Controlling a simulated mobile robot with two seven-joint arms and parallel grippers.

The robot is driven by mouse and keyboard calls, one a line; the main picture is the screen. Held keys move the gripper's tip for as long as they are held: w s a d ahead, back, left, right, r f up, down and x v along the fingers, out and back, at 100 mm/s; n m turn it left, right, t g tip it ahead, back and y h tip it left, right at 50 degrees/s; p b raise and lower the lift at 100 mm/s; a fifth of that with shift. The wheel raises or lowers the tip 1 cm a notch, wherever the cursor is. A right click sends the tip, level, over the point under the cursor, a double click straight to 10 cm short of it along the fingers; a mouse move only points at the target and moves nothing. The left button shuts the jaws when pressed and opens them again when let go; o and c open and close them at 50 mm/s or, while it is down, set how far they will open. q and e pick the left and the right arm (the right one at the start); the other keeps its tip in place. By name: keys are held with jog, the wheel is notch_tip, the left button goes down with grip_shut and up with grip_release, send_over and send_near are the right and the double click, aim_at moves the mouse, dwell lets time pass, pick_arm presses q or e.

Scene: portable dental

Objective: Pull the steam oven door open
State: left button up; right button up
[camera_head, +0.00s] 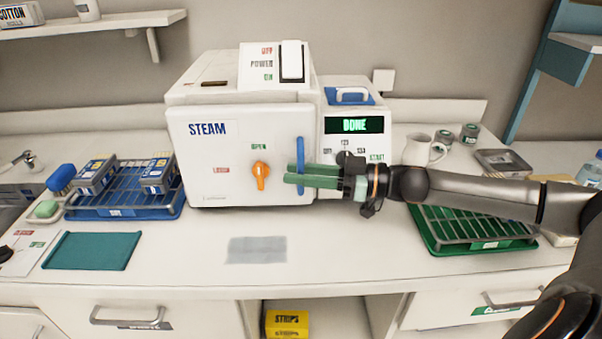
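The white steam oven (240,90) stands against the wall at the centre of the counter. Its front door (220,165), marked STEAM, looks shut. A blue vertical handle (301,150) is at the door's right side. An orange knob (261,174) stands upright below the green OPEN label, with a red label to its left. My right gripper (289,174) reaches in from the right. Its green fingers are at the handle's lower half, with the handle seemingly between them. Whether they press on it I cannot tell. My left gripper is out of view.
A box with a green DONE display (354,125) stands right of the oven. A blue rack tray (125,205) is left, a green rack tray (470,242) right under my arm. A teal mat (92,251) and grey patch (257,250) lie in front.

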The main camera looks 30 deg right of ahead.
grip_shut()
dwell(1.4)
